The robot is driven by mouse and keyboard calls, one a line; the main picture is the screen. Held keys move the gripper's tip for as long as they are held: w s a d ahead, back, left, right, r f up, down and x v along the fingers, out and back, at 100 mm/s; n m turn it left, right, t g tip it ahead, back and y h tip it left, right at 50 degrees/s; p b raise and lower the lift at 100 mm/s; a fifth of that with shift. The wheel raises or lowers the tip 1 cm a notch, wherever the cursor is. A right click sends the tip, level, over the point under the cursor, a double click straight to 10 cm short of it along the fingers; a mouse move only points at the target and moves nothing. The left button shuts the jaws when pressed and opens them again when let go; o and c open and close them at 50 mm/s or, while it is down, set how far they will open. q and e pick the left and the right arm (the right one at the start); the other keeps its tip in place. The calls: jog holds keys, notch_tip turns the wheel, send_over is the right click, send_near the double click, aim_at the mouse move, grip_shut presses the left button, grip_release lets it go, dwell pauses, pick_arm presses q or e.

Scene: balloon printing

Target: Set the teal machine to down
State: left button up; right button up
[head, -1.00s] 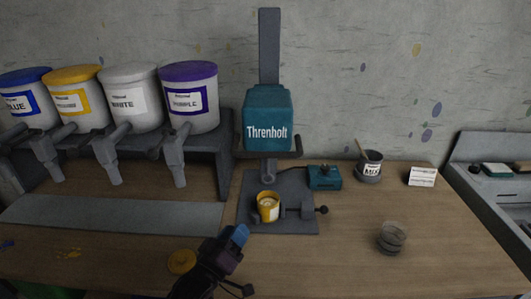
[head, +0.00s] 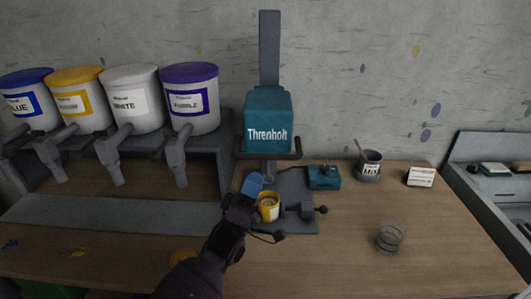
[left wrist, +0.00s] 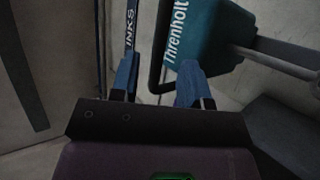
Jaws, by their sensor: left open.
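The teal machine, marked Threnholt (head: 268,118), sits on a grey upright column (head: 269,45) above a dark base plate (head: 300,226). A dark bar handle (head: 297,149) shows at its lower edge. In the left wrist view, the teal housing (left wrist: 212,30) fills the upper right, with a dark bar beside it. My left gripper (head: 252,184) is open and empty, below the machine head and just left of the yellow cup (head: 269,208). In the left wrist view its blue fingers (left wrist: 157,82) stand apart. I cannot tell whether they touch the bar. My right gripper is not in view.
A small teal box (head: 324,178), a mix cup (head: 369,166) and a white card (head: 420,176) stand right of the machine. A clear cup (head: 389,239) is at front right. Several ink buckets with taps (head: 190,95) stand at left.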

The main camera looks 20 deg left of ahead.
aim_at(266, 156)
pick_arm(q)
jog(key=shift+p+x, duration=0.7)
jog(key=shift+x, duration=2.5)
grip_shut()
